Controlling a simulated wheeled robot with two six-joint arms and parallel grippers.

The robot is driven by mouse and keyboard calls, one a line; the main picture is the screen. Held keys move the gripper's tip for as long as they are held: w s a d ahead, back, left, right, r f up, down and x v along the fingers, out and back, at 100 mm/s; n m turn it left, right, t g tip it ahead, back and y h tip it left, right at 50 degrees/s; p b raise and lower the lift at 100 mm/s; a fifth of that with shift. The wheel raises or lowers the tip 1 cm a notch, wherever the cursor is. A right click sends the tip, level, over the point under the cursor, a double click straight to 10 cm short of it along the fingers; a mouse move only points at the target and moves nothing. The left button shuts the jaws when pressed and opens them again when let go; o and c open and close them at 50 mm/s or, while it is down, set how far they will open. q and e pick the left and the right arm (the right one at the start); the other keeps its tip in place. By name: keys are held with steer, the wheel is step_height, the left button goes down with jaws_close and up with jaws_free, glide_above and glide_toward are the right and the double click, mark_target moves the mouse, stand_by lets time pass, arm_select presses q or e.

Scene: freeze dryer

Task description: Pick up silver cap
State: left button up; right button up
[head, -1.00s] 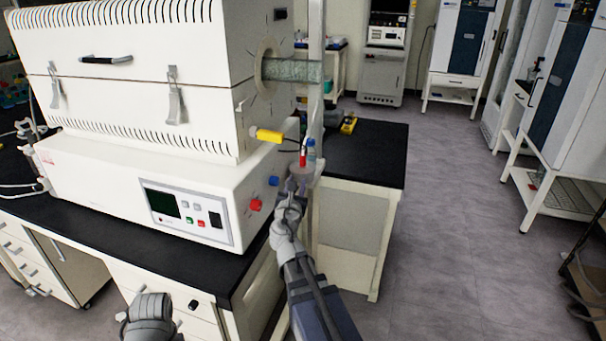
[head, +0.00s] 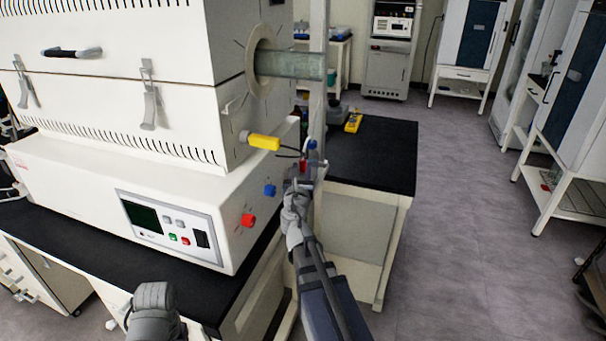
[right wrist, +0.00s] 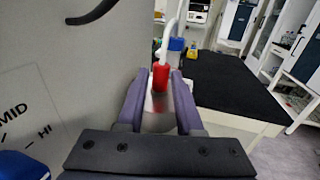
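My right gripper (head: 304,173) is at the right end of the white furnace, by a metal upright. In the right wrist view its two purple fingers (right wrist: 162,85) stand apart. A dull silvery surface (right wrist: 158,116) shows between them, with a red cylinder (right wrist: 160,76) just beyond. I cannot tell whether this silvery surface is the silver cap, and I see no grip on it. In the head view the fingertips are small and partly blend with the things behind. A grey part of my left arm shows at the bottom left; its fingers are not clear.
The furnace (head: 110,185) with red and blue knobs stands close on the left. Its glass tube (head: 290,65) sticks out above my right gripper. A yellow connector (head: 262,142) and a blue-capped bottle (right wrist: 176,46) are near. The black bench top (head: 375,160) behind is mostly clear.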

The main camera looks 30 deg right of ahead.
mark_target(303, 160)
steer(key=shift+x, duration=3.5)
steer(key=shift+s, duration=0.1)
jaws_close()
